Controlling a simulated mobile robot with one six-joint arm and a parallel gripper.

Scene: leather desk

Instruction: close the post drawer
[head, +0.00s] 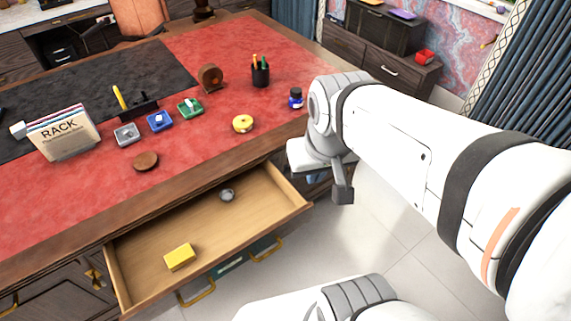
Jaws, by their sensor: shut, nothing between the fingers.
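One drawer (215,240) of the desk is pulled well out, its light wooden inside showing. Brass handles (265,250) and a dark green patch show along its front side. I cannot read any label naming it the post drawer. A yellow block (180,257) and a small grey round thing (227,195) lie in it. My gripper (343,192) is just beyond the drawer's right front corner, apart from it as far as I can tell, pointing down. It is shut and empty. My arm reaches it from the right.
The red leather desk top (230,120) holds a rack of papers (62,135), small coloured trays (160,121), a yellow tape roll (243,123), an ink bottle (296,98) and a pen cup (260,72). Open tiled floor (385,235) lies right of the drawer. A dark cabinet (375,65) stands behind.

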